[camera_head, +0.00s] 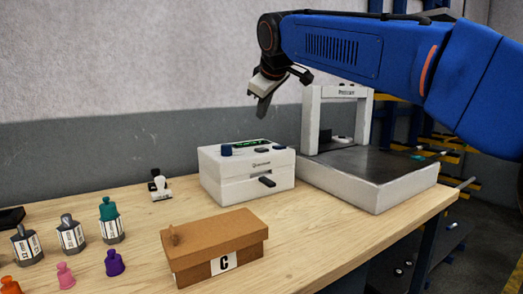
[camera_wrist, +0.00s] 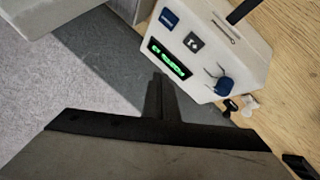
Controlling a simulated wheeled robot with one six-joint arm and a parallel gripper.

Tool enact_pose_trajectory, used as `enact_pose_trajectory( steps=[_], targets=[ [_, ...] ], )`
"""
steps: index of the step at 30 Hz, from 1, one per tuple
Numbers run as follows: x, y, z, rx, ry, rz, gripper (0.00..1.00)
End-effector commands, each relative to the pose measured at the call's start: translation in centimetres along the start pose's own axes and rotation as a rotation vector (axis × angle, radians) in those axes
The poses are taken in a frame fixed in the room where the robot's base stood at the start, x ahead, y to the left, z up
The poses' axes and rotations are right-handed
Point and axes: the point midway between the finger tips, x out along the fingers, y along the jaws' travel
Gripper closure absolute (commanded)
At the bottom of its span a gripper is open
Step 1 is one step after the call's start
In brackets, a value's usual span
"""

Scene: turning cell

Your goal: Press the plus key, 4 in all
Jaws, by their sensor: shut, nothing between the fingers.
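A white device (camera_head: 240,185) with a lit green display (camera_head: 250,142) stands on the bench, left of the grey-topped machine. In the wrist view its top shows the green display (camera_wrist: 169,59), a blue key (camera_wrist: 168,18), a dark key (camera_wrist: 194,42) with a pale mark, and a round blue knob (camera_wrist: 223,85). The key marks are too small to read, so I cannot tell which is plus. My gripper (camera_head: 263,107) is shut and empty, above the device and apart from it. In the wrist view its fingertips (camera_wrist: 158,82) show beside the display edge.
A brown box (camera_head: 215,241) marked C stands in front of the device. Several small bottles (camera_head: 70,234) and coloured pieces stand at the left. A white frame machine (camera_head: 368,178) stands close on the right. The wall is behind.

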Motion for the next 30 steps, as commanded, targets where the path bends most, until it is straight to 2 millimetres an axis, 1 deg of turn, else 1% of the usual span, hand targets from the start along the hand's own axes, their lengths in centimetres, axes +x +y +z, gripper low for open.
enact_pose_trajectory(
  steps=[9, 16, 22, 30],
  targets=[
    [2.7, -2.0, 2.0, -0.001, -0.003, -0.001, 1.0],
    [4.3, -3.2, 3.2, -0.001, -0.001, -0.001, 1.0],
    [5.1, -3.7, 3.7, -0.001, -0.001, -0.001, 1.0],
    [5.3, -3.8, 3.9, 0.0, 0.0, 0.0, 1.0]
  ],
)
